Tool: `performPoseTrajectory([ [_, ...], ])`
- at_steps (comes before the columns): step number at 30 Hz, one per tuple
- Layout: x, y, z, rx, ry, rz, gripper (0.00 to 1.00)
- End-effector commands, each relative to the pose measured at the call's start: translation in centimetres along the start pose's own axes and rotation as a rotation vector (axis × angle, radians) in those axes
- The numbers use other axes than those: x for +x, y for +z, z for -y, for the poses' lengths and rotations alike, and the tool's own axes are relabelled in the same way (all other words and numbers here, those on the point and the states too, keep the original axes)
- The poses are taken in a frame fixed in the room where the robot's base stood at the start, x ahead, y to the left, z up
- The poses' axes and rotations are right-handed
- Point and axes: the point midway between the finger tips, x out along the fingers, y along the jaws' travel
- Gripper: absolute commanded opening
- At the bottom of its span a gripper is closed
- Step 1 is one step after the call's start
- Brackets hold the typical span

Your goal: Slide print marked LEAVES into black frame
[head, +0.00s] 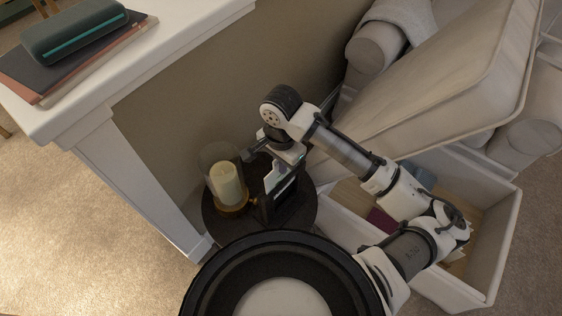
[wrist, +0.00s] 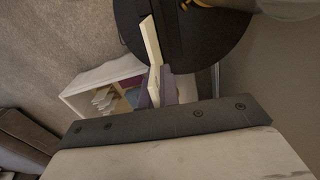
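The black frame (head: 267,207) stands upright on a small round dark table, its face mostly turned away in the head view. My gripper (head: 283,165) is right above the frame, pointing down at it. In the wrist view my two grey fingers (wrist: 161,88) are close together on a thin cream panel (wrist: 151,42), seen nearly edge-on, which I take to be the print. The panel extends past the fingertips toward the dark frame and table. I cannot tell whether its edge is inside the frame. No LEAVES marking is readable.
A candle in a glass holder (head: 228,184) stands close to the left of the frame on the round table (head: 298,214). A white open bin (head: 486,245) with several items lies to the right. A white ledge (head: 155,50) and a leaning cushion (head: 440,85) flank the arm.

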Motion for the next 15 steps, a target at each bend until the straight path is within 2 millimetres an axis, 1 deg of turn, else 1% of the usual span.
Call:
performPoseTrajectory([
  [15,2.0,0.0,0.0,-0.001,-0.001,0.001,0.0],
])
